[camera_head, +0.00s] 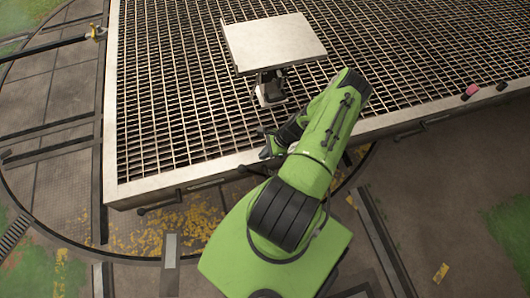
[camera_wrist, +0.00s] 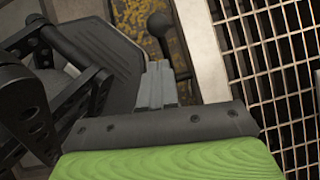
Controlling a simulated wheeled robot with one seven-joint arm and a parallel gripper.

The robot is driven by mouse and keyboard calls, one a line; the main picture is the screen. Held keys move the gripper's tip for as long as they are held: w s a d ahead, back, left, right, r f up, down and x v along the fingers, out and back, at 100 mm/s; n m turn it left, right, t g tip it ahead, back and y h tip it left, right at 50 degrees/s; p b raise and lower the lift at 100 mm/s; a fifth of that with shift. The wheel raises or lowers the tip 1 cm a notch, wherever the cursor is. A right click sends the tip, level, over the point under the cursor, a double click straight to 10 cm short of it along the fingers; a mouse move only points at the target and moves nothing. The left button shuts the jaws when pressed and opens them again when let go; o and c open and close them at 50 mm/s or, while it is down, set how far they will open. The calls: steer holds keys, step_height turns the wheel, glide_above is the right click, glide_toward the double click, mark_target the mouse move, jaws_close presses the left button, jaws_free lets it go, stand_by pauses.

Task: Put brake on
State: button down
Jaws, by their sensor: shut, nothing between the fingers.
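My gripper (camera_wrist: 157,80) shows in the wrist view with its grey fingers together and nothing between them. A dark lever with a black ball knob (camera_wrist: 159,24) lies just beyond the fingertips, apart from them in the picture; whether it is the brake I cannot tell. In the head view my gripper (camera_head: 268,150) is small and dark at the front edge of the grated platform, its fingers hard to make out. A dark lever (camera_head: 160,206) sticks out under the platform's front edge at the left, and another handle (camera_head: 410,132) is at the right.
The grated platform (camera_head: 113,160) has a pale metal rim and fills the upper middle. A pale square plate on a stand (camera_head: 275,42) rises from it behind my arm. A small red item (camera_head: 472,90) sits on the right rim. Rails and yellow-stained floor (camera_head: 150,238) lie in front.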

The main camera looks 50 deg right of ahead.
steer(key=b, duration=0.2)
glide_above(251, 171)
step_height(251, 171, down, 7)
steer(key=shift+s+r, duration=0.1)
